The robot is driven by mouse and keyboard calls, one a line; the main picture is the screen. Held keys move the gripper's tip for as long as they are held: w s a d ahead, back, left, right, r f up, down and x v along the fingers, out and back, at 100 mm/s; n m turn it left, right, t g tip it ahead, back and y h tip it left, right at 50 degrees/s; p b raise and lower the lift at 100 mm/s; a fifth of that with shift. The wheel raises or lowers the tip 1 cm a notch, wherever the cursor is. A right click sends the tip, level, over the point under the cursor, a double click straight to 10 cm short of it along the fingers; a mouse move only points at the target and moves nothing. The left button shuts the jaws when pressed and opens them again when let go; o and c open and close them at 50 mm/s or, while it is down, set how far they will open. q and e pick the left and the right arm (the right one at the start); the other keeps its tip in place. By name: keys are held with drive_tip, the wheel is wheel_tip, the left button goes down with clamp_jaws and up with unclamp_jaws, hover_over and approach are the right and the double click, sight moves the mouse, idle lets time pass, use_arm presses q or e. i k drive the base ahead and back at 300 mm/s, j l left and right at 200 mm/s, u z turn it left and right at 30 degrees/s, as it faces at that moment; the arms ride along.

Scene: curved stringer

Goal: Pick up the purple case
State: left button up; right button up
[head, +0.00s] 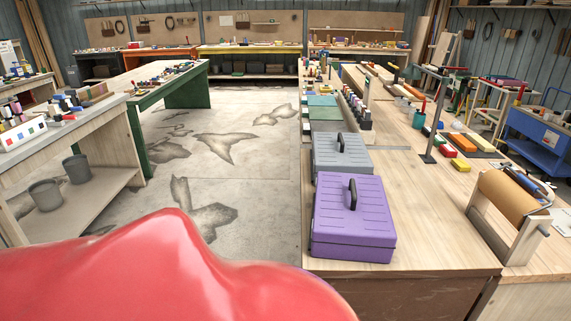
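The purple case (352,228) lies closed on the near end of the long wooden workbench (440,255), close to its left edge. A black handle stands up from the middle of its lid. A grey case (340,165) of similar shape, also with a black handle, is right behind it. Neither of my grippers is in view, and nothing is seen touching the purple case.
A brown paper roll (512,207) on a wooden stand is to the right. Coloured blocks and a dark metal post (437,125) are farther back. Bare bench lies right of the purple case. A red rounded surface fills the lower left. Open concrete floor (260,200) lies left of the bench.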

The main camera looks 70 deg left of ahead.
sight(351, 219)
drive_tip(key=u, duration=1.9)
